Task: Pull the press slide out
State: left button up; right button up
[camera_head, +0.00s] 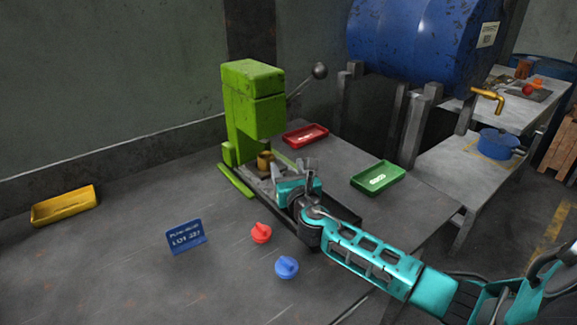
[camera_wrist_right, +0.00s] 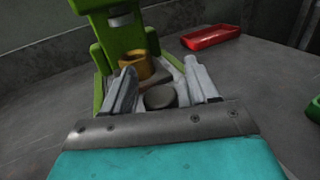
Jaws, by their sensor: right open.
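The green press (camera_head: 252,108) stands at the back of the grey table, and its green frame also shows in the right wrist view (camera_wrist_right: 118,38). A brass ring-shaped piece (camera_head: 264,161) sits under the press head; the wrist view shows it (camera_wrist_right: 134,78) on a slide plate (camera_wrist_right: 172,73). A round dark grey knob (camera_wrist_right: 160,97) lies between the fingers of my right gripper (camera_head: 291,169). The fingers are open on either side of it, with gaps showing. My right gripper is at the front of the press, low over the slide. My left gripper is not in view.
A red tray (camera_head: 305,135) lies behind the gripper and a green tray (camera_head: 378,177) to its right. A red knobbed piece (camera_head: 261,233), a blue one (camera_head: 286,267) and a blue lot sign (camera_head: 186,237) stand in front. A yellow tray (camera_head: 63,206) is far left.

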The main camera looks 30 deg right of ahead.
dwell(0.3)
grip_shut()
dwell(0.4)
